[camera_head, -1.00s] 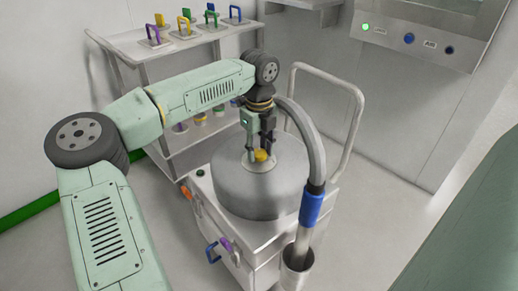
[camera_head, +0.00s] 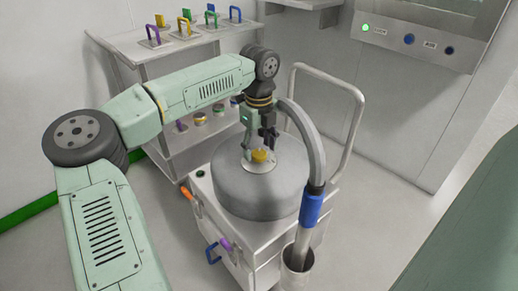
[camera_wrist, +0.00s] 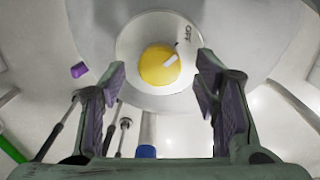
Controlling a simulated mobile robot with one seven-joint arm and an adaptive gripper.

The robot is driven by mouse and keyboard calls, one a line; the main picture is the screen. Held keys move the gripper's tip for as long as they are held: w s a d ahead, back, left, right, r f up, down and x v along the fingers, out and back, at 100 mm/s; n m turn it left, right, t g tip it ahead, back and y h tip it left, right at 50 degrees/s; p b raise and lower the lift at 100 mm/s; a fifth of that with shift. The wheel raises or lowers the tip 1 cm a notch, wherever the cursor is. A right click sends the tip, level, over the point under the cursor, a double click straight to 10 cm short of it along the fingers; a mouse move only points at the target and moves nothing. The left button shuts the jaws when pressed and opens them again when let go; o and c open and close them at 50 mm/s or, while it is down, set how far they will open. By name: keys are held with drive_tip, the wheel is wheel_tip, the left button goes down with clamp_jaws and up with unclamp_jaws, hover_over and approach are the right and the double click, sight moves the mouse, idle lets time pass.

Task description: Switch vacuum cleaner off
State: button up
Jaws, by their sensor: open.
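The vacuum cleaner is a round metal drum (camera_head: 258,188) with a round plate (camera_head: 258,167) on top. A yellow knob (camera_head: 261,156) sits in the middle of this plate. In the wrist view, the yellow knob (camera_wrist: 157,66) has a white pointer mark directed to the upper right, roughly toward the OFF label (camera_wrist: 187,34) on the plate. My gripper (camera_head: 258,147) is open just above the knob. In the wrist view, its fingers (camera_wrist: 161,72) stand apart on either side of the knob, with visible gaps and nothing held.
A grey hose with a blue cuff (camera_head: 311,210) curves close at the drum's right and enters a metal cup (camera_head: 297,277). The cart's handle rail (camera_head: 362,120) stands behind. A shelf (camera_head: 200,38) with coloured handles is at the back left. A wall panel (camera_head: 415,40) has a green light.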

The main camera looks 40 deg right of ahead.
sight(259, 153)
wheel_tip(259, 153, up, 11)
idle(0.3)
idle(0.5)
